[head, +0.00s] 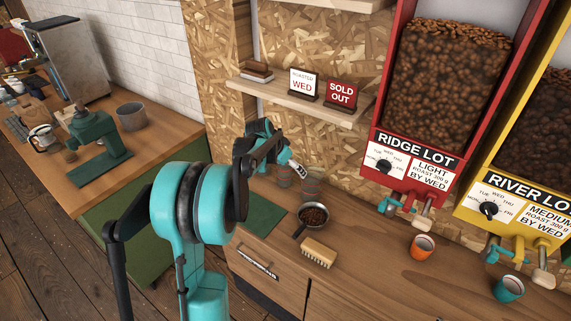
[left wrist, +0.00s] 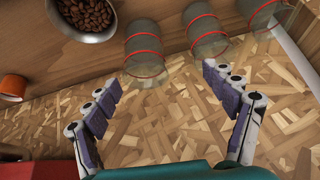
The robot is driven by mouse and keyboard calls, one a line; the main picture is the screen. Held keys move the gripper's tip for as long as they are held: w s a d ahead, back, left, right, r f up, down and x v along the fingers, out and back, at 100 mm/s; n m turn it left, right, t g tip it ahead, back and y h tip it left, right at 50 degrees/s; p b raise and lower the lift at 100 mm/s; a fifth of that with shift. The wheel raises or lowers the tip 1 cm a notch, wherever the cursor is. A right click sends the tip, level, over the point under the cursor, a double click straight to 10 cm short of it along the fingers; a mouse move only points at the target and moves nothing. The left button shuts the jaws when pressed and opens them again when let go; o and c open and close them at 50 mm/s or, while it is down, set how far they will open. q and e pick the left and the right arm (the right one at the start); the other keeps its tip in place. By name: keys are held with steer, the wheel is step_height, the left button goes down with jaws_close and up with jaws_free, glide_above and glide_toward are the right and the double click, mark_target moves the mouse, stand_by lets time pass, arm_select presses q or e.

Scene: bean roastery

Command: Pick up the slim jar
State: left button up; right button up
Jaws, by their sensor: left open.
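Three clear glass jars with red bands show in the left wrist view: one at the left (left wrist: 145,50), one in the middle (left wrist: 205,28) and one at the upper right (left wrist: 264,14). I cannot tell for sure which is the slim one. In the head view, one jar (head: 310,187) stands on the counter by the wall, with another (head: 284,180) beside it, partly hidden by my gripper. My left gripper (head: 298,166) is open and empty above the jars; its spread fingers (left wrist: 158,80) show in the wrist view, apart from the jars. My right gripper is out of view.
A pan of beans (head: 313,216) and a brush (head: 318,253) lie on the counter (head: 370,270) in front of the jars. A shelf (head: 300,100) with signs overhangs behind. Red (head: 415,180) and yellow (head: 515,225) dispensers and an orange cup (head: 422,247) are at the right.

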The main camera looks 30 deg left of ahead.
arm_select(q)
steer(key=p, duration=0.3)
glide_above(285, 172)
steer(key=s+a, duration=0.1)
steer(key=a, duration=0.2)
step_height(285, 172, down, 3)
steer(key=shift+m+h, duration=0.3)
steer(key=shift+m, duration=0.1)
steer(key=b+x, duration=0.1)
steer(key=x, duration=0.7)
steer(key=shift+w+a, duration=0.1)
steer(key=shift+c, duration=0.9)
steer(key=c, duration=1.2)
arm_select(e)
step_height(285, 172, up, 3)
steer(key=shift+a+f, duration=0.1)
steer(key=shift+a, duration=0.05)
